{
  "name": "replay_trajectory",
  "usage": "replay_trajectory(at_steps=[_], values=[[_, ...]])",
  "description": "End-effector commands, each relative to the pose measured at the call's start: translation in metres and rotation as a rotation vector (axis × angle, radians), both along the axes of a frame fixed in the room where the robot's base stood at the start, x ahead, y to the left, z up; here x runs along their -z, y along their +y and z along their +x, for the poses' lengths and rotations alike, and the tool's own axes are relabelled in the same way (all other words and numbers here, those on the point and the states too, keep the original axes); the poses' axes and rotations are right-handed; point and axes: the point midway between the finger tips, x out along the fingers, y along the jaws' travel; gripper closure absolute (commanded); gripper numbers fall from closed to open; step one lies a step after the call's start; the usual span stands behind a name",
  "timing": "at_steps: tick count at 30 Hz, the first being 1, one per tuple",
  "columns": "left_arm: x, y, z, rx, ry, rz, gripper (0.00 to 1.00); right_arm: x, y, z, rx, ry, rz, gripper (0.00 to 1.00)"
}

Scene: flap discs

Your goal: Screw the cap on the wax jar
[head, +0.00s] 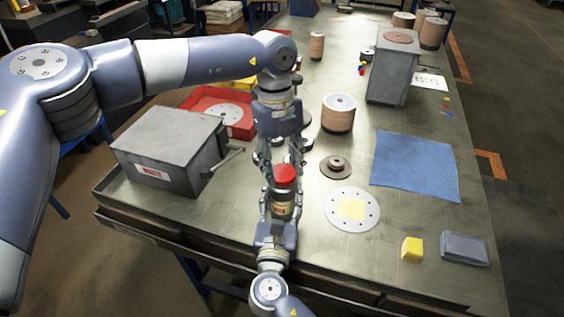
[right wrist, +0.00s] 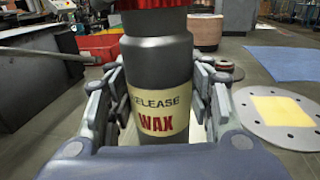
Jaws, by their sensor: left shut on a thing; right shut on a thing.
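The wax jar (head: 282,209) is a dark cylinder with a cream label, which reads "RELEASE WAX" in the right wrist view (right wrist: 158,110). It stands upright between the fingers of my right gripper (head: 281,200), which is shut on its sides. The red cap (head: 285,174) is at the top of the jar; its ribbed lower edge shows at the top of the right wrist view (right wrist: 150,3). My left gripper (head: 284,164) comes down from behind and is shut on the cap. I cannot tell how far the cap is threaded.
A grey metal box (head: 165,143) with a side handle stands at left, before a red tray (head: 205,98). Right of the jar lie a perforated disc (head: 336,222) with a yellow centre, a small brown disc stack (head: 335,167) and a blue cloth (head: 414,163). The table's front edge is close.

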Motion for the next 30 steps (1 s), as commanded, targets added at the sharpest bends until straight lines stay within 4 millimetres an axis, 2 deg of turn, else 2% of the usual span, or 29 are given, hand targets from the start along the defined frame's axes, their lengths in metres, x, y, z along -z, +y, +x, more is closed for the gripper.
replay_trajectory(at_steps=[10,11,12,16,20,30], values=[[0.0072,0.0002,-0.0001,0.000,0.000,0.000,0.64,0.0004,0.0000,-0.0001,0.000,0.001,0.000,0.95],[0.0070,0.0001,0.0001,0.000,0.000,0.000,0.64,0.0004,0.0000,-0.0001,0.000,0.001,0.000,1.00],[0.0069,0.0002,0.0001,0.003,-0.001,0.001,0.64,0.0004,0.0000,-0.0001,0.000,0.001,0.000,1.00],[0.0075,-0.0008,0.0001,0.083,-0.002,0.001,0.64,0.0005,-0.0001,-0.0001,0.000,0.001,0.000,1.00],[0.0076,-0.0016,0.0001,0.288,-0.001,0.001,0.64,0.0005,-0.0001,-0.0001,0.000,0.001,0.000,1.00],[0.0074,-0.0034,0.0000,0.936,-0.001,0.001,0.64,0.0005,-0.0002,-0.0001,0.000,0.001,0.000,1.00]])
